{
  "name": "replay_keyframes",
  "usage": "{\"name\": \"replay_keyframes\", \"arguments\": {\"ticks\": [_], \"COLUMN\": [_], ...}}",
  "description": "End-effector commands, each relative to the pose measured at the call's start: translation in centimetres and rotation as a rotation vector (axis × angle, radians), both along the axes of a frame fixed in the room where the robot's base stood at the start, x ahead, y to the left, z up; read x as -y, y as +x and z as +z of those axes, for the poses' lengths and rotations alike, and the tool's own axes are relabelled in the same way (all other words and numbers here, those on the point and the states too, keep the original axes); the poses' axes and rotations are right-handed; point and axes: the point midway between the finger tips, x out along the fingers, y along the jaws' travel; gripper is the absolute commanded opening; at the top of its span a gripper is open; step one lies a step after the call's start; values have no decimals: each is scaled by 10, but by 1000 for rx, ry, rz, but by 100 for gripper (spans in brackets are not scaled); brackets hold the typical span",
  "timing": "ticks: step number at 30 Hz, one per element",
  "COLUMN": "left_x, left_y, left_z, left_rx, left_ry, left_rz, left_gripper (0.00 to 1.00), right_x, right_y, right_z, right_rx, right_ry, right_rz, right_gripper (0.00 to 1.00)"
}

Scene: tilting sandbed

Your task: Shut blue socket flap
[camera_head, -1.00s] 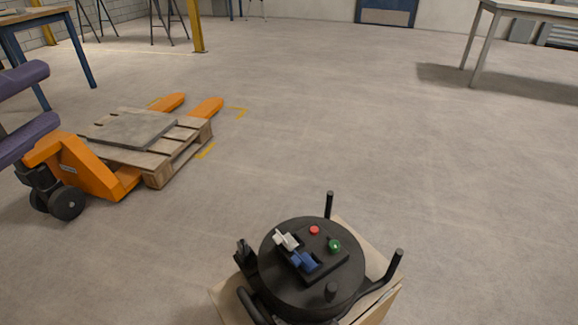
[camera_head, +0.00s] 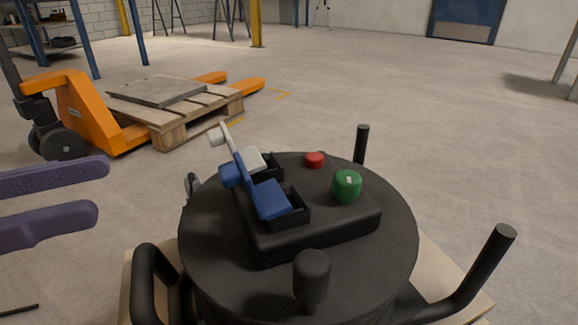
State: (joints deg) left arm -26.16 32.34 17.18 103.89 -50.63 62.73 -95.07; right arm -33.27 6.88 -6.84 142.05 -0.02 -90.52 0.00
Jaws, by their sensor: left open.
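The blue socket flap (camera_head: 265,193) stands tilted up and open on a black panel on top of a round black drum (camera_head: 215,240). Its dark socket box (camera_head: 293,213) shows beside and below it. My left gripper (camera_head: 100,190) has two purple fingers spread apart. It is open and empty at the left edge, left of the drum and apart from it. My right gripper is not in view.
A white flap (camera_head: 248,157) stands raised just behind the blue one. A red button (camera_head: 314,159) and a green knob (camera_head: 347,185) share the panel. Black posts (camera_head: 361,145) and handles rise around the drum. An orange pallet jack (camera_head: 85,110) with a wooden pallet (camera_head: 185,135) stands back left.

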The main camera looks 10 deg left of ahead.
Motion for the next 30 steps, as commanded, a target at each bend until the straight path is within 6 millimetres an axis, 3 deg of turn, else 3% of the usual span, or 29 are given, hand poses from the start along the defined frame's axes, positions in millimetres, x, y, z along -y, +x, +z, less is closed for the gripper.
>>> {"name": "replay_keyframes", "arguments": {"ticks": [1,5,19,30], "left_x": [0,7,74,84], "left_y": [-1,1,45,52], "left_z": [-9,-10,-8,-7], "left_rx": [6,13,12,9], "left_ry": [10,19,14,15], "left_rz": [-9,-20,-17,-16], "left_gripper": [60,60,60,60], "right_x": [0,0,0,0], "right_y": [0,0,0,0], "right_z": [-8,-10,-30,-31], "right_rx": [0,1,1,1], "right_ry": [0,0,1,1], "right_rz": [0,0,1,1], "right_gripper": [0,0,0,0]}}
